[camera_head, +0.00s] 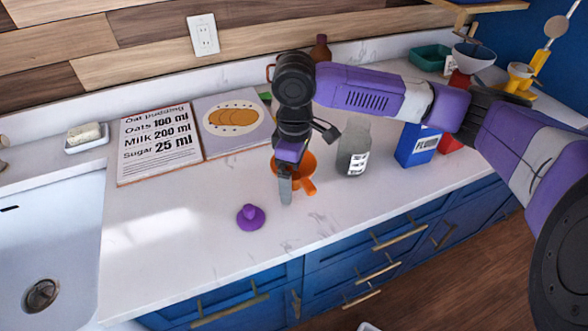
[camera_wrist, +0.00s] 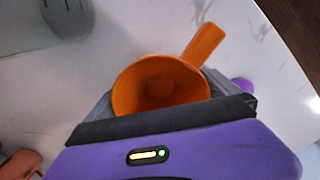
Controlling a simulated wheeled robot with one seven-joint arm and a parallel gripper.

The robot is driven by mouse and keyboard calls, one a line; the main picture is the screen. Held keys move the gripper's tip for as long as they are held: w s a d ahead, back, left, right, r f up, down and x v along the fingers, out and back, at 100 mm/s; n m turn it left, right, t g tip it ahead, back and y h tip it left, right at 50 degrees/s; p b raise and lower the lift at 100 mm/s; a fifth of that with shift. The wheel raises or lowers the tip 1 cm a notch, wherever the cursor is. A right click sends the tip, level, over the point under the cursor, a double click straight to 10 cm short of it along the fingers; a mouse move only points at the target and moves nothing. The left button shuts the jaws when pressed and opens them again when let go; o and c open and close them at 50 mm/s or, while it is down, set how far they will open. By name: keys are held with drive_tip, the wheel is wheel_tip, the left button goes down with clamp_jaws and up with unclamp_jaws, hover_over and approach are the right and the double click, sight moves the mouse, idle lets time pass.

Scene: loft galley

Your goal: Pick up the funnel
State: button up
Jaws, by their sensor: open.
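An orange funnel-like piece (camera_head: 308,187) stands on the white counter, partly hidden behind my gripper (camera_head: 286,196) in the head view. In the wrist view the orange piece (camera_wrist: 160,85) shows a round bowl, open toward the camera, and a thick straight stem or handle pointing up right. My open gripper (camera_wrist: 163,98) points down at it, with grey fingers on either side of the bowl. I cannot tell whether they touch it. A small purple piece (camera_head: 250,217), with a round brim and raised middle, stands front left; I cannot tell which piece is the funnel.
A grey jar (camera_head: 354,150) and a blue carton (camera_head: 416,148) stand to the right. The sink (camera_head: 45,240) is at the far left. The front left counter is mostly clear.

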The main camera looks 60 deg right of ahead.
drive_tip(key=c, duration=1)
drive_tip(key=shift+c, duration=0.2)
wheel_tip(320, 180, up, 20)
